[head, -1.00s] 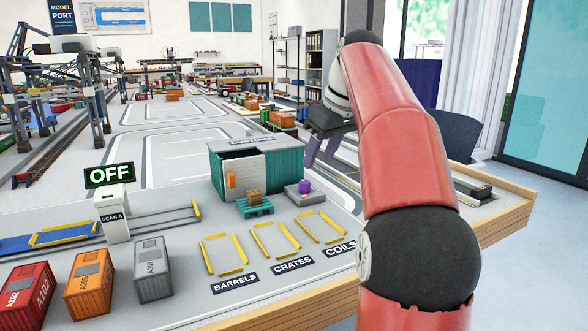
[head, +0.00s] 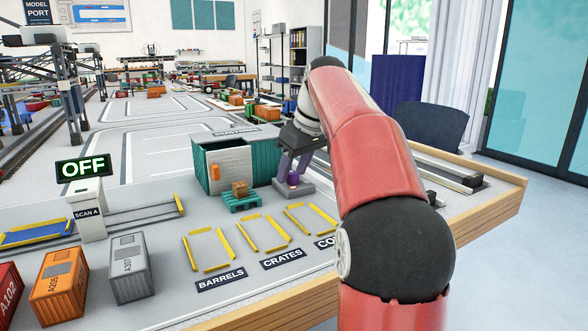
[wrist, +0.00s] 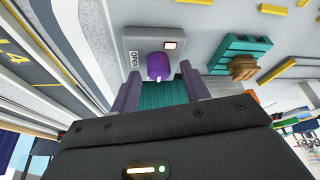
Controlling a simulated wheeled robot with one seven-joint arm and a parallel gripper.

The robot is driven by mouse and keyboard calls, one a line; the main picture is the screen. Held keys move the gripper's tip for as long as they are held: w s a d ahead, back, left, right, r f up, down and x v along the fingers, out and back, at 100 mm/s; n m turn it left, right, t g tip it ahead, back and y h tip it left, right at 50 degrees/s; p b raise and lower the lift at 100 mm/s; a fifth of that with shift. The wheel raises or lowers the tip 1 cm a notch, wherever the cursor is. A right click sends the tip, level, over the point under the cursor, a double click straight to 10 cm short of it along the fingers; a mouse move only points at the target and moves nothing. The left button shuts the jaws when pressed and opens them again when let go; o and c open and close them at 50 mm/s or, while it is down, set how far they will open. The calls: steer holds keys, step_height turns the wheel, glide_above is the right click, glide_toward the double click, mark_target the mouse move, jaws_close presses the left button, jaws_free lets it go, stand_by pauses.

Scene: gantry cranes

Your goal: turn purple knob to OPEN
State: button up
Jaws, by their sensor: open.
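The purple knob (wrist: 158,66) sits on a grey box (wrist: 137,38) with an OPEN label and a small lit square, seen in the wrist view. In the head view the knob (head: 293,178) shows beside the teal shed, low between my fingers. My gripper (wrist: 160,88) is open, its two purple-grey fingers on either side of the knob's near end. In the head view my gripper (head: 291,172) points down at the box. I cannot tell whether either finger touches the knob.
The teal shed (head: 262,160) with an orange handle stands just left of the box. A teal pallet (head: 243,201) with a small brown crate lies in front of it. Yellow-framed bays (head: 262,233) and containers (head: 128,267) are nearer. The sign reads OFF (head: 83,168).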

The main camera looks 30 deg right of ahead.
steer(key=shift+c, duration=0.4)
steer(key=c, duration=0.9)
steer(key=shift+m, duration=0.3)
steer(key=m+p, duration=0.1)
steer(key=m+h, duration=0.1)
steer(key=shift+a+r+m+p, duration=0.15)
steer(key=shift+m+p, duration=0.15)
steer(key=shift+p, duration=0.1)
steer(key=m+h+p, duration=0.2)
steer(key=m+p, duration=0.1)
steer(key=m, duration=0.2)
steer(key=shift+m, duration=0.3)
steer(key=m+g+h+p, duration=0.1)
steer(key=m+p, duration=0.1)
steer(key=m, duration=0.2)
steer(key=shift+a+h+p, duration=0.1)
steer(key=shift+h+p, duration=0.25)
steer(key=shift+h, duration=0.05)
steer(key=shift+w+m+g+h+p, duration=0.1)
steer(key=shift+m+g+h+p, duration=0.3)
steer(key=shift+m, duration=0.85)
steer(key=shift+m+g+h+p, duration=0.1)
steer(key=shift+m+g+p, duration=0.5)
steer(key=shift+m, duration=0.65)
